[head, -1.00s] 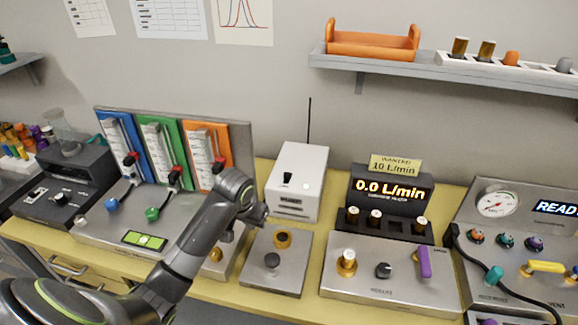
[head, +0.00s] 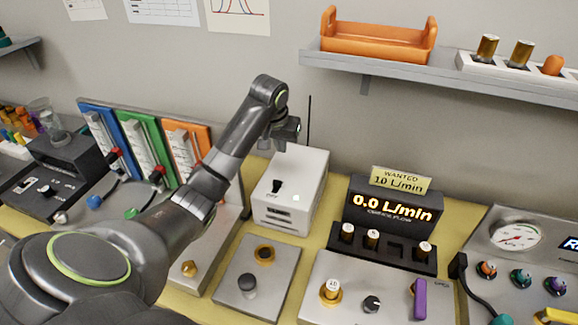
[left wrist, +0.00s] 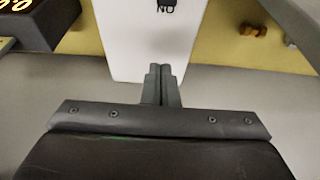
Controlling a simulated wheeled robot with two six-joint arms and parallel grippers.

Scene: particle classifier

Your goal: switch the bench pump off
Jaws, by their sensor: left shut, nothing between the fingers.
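The bench pump is a white box (head: 290,190) with a thin black antenna-like rod behind it. On its sloped top is a black switch (head: 277,187) with an OFF mark at its near end. In the left wrist view the white pump (left wrist: 125,35) shows the ON mark and part of the black switch (left wrist: 168,3) at the top edge. My left gripper (head: 294,130) is above the back edge of the pump, apart from the switch. Its fingers (left wrist: 161,70) are closed together and empty. I cannot tell which way the switch is tipped. My right gripper is out of view.
A display reading 0.0 L/min (head: 394,207) stands right of the pump, with knob panels in front. Coloured flowmeter panels (head: 143,140) stand left, partly behind my arm. A shelf (head: 400,72) with an orange tray (head: 375,45) hangs above right.

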